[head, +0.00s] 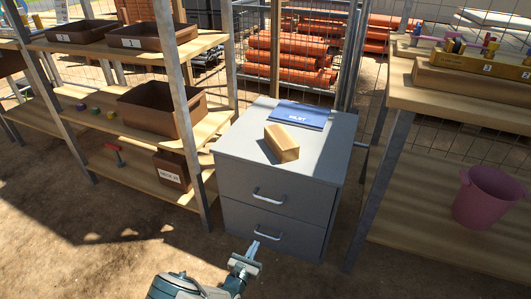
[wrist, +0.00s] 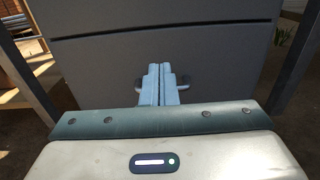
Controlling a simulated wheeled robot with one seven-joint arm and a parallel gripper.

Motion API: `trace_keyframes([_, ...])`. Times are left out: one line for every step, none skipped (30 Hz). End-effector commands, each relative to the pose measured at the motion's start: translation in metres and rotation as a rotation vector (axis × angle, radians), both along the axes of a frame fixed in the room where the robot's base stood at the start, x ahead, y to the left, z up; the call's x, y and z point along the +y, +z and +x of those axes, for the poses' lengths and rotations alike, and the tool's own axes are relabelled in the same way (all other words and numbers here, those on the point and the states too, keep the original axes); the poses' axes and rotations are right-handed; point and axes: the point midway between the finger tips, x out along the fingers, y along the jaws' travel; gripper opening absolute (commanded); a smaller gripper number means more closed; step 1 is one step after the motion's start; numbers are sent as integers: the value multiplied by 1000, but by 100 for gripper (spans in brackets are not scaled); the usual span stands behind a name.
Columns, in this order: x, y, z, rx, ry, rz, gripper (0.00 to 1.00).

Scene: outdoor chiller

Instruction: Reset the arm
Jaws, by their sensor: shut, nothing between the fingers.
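My gripper (head: 255,247) is low in front of the grey drawer cabinet (head: 235,170), near its lower drawer. In the wrist view, my gripper (wrist: 160,70) has its two light blue fingers pressed together with nothing between them. The cabinet front (wrist: 200,52) fills the view behind the fingers, and a drawer handle (wrist: 137,86) is partly hidden behind them. In the head view both drawers look shut, with an upper handle (head: 269,196) and a lower handle (head: 268,233). I cannot tell whether the fingers touch the lower handle.
A wooden block (head: 281,143) and a blue folder (head: 299,115) lie on the cabinet top. A shelf rack with brown bins (head: 158,110) stands left. A wooden shelf unit with a pink bucket (head: 488,197) stands right. Bare ground (head: 90,260) is open at the front left.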

Motion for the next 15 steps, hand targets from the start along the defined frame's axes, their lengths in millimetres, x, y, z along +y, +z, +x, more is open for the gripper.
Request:
trace_keyframes([-1, 0, 0, 0, -2, 0, 0])
trace_keyframes([-1, 1, 1, -1, -4, 2, 0])
trace_keyframes([-2, 5, 1, -1, -13, 8, 0])
trace_keyframes([-4, 10, 2, -3, -25, 15, 0])
trace_keyframes([-6, 16, 3, -5, -42, 26, 0])
trace_keyframes([-9, 27, 5, -7, -70, 45, 0])
trace_keyframes([-13, 36, 6, -10, -97, 64, 0])
trace_keyframes([-17, 48, 7, -13, -131, 86, 0])
trace_keyframes([-24, 64, 9, -17, -180, 118, 0])
trace_keyframes([-30, 78, 10, -21, -220, 145, 0])
trace_keyframes([-36, 92, 11, -25, -262, 173, 0])
trace_keyframes([-45, 109, 11, -29, -320, 212, 0])
trace_keyframes([-51, 123, 11, -33, -363, 242, 0])
trace_keyframes([-58, 135, 11, -37, -404, 270, 0])
trace_keyframes([-66, 152, 10, -43, -460, 310, 0])
